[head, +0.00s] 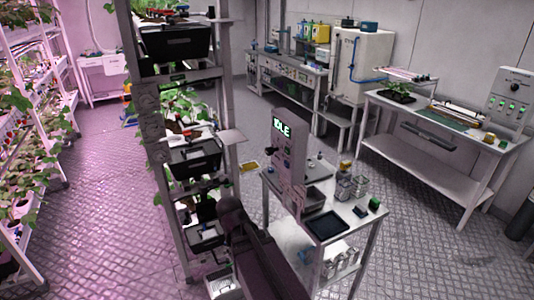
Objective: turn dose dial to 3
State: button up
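I cannot single out the dose dial or read any number on a dial from here. A row of small controls sits on the front panel (291,71) of the back bench, beside a white tank (362,62) with a blue hose. They are too small to tell apart. A dark part of my arm rises from the bottom middle, left of this panel's table. I cannot make out my gripper or its fingers.
A white table (372,238) carries a black tray (327,226) and metal containers (351,187). A rack (172,215) with black plant bins stands left of it. Plant shelves line the far left. A workbench (443,171) stands at the right. The floor (425,255) at front right is clear.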

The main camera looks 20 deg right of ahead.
jog(key=w+d+r+n+h, duration=0.2)
jog(key=w+d+n+h, duration=0.3)
jog(key=w, duration=0.2)
jog(key=n+h, duration=1.1)
jog(key=h, duration=0.1)
send_near(267, 152)
jog(key=a, duration=0.4)
jog(key=shift+s+d+t+b, duration=0.15)
jog(key=shift+d+t+b, duration=0.15)
jog(key=shift+b, duration=0.1)
jog(key=d, duration=1.3)
jog(key=shift+w+d, duration=0.25)
jog(key=shift+d, duration=0.15)
